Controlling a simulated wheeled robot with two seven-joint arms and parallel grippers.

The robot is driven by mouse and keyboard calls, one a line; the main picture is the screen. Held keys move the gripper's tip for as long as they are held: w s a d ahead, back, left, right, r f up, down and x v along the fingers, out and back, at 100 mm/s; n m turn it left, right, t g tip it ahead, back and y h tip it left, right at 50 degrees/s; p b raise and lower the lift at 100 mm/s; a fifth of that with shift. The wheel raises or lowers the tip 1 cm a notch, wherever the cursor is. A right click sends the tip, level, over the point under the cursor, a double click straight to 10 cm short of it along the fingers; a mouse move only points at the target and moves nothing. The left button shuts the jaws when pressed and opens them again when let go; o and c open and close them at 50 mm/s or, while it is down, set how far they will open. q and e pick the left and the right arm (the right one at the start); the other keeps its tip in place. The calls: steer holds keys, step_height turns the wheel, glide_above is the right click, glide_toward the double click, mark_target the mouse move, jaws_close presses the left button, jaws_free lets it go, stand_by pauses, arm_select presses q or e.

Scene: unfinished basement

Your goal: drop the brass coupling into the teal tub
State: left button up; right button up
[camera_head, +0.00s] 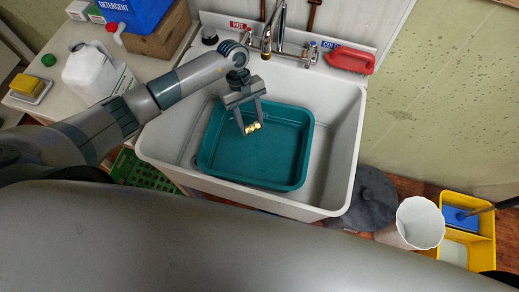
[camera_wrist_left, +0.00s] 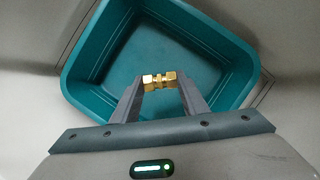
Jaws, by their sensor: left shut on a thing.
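The brass coupling (camera_head: 253,127) is a small gold fitting with hex ends. My left gripper (camera_head: 251,128) is shut on it, and the left wrist view shows the coupling (camera_wrist_left: 159,81) held between the two fingertips (camera_wrist_left: 158,86). The teal tub (camera_head: 216,168) is a shallow rectangular basin sitting in the white sink. It also shows in the left wrist view (camera_wrist_left: 95,88), behind the coupling. The coupling is over the tub's inside, above its floor; the exact height is hard to tell. The tub's visible floor is empty. My right gripper is not in view.
A white jug (camera_head: 92,75) stands on the left counter. A white bucket (camera_head: 418,223) and a yellow caddy (camera_head: 482,235) stand at the lower right.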

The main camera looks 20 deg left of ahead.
arm_select(q)
steer(key=shift+f, duration=0.85)
step_height(320, 180, down, 2)
steer(key=shift+f+b, duration=0.2)
steer(key=shift+b, duration=0.45)
steer(key=shift+f, duration=0.55)
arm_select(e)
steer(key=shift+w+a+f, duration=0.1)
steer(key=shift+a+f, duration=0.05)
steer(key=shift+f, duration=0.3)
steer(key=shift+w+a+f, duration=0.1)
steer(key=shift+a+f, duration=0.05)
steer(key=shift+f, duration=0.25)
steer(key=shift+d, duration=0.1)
arm_select(q)
steer(key=o, duration=1.1)
steer(key=shift+o, duration=0.2)
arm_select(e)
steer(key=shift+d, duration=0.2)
arm_select(q)
steer(key=shift+r, duration=0.1)
